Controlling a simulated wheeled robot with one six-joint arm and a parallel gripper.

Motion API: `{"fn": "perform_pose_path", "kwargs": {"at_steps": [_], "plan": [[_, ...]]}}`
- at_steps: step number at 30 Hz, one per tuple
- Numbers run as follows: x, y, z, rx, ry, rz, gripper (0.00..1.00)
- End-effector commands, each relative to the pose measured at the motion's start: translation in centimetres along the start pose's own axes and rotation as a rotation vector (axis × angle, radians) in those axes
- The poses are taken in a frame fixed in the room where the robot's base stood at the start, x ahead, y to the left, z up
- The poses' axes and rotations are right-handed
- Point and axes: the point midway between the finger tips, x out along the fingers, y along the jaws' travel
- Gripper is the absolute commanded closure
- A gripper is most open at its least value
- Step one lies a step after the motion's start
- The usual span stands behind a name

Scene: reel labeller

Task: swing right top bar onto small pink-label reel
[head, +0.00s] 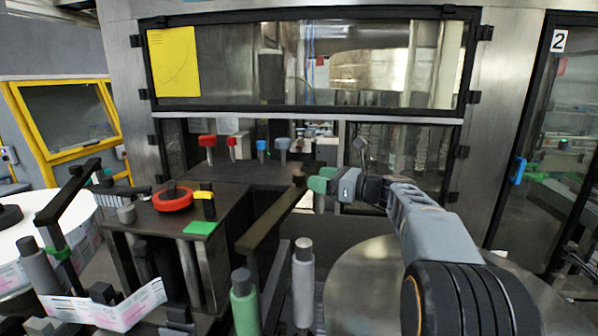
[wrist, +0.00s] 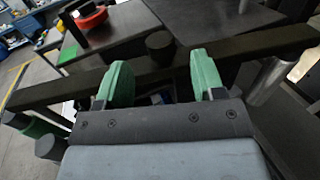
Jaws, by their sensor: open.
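The right top bar (head: 270,222) is a long dark bar that slants across the middle of the head view, with a dark knob (head: 299,178) at its far end. In the wrist view the bar (wrist: 60,90) crosses the whole picture, and the knob (wrist: 159,44) stands up from it. My gripper (head: 322,179) is open, and its green fingertips (wrist: 160,62) sit on either side of the knob, apart from it. A white reel with pink labels (head: 38,222) shows at the left edge; I cannot tell whether it is the small one.
A bare round plate (head: 372,285) lies at the right, below my arm. A green roller (head: 244,303) and a grey roller (head: 303,285) stand near the bar. Another black bar (head: 68,190) is over the left reel. A red ring (head: 173,199) sits on the dark machine top.

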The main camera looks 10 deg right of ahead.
Motion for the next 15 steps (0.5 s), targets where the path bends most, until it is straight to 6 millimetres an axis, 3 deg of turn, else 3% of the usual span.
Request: {"fn": "perform_pose_path", "kwargs": {"at_steps": [6,15], "plan": [[3.7,0.1,0.2,0.0,0.001,0.002,0.37],[6.1,0.0,0.0,-0.001,0.001,-0.001,0.37]]}}
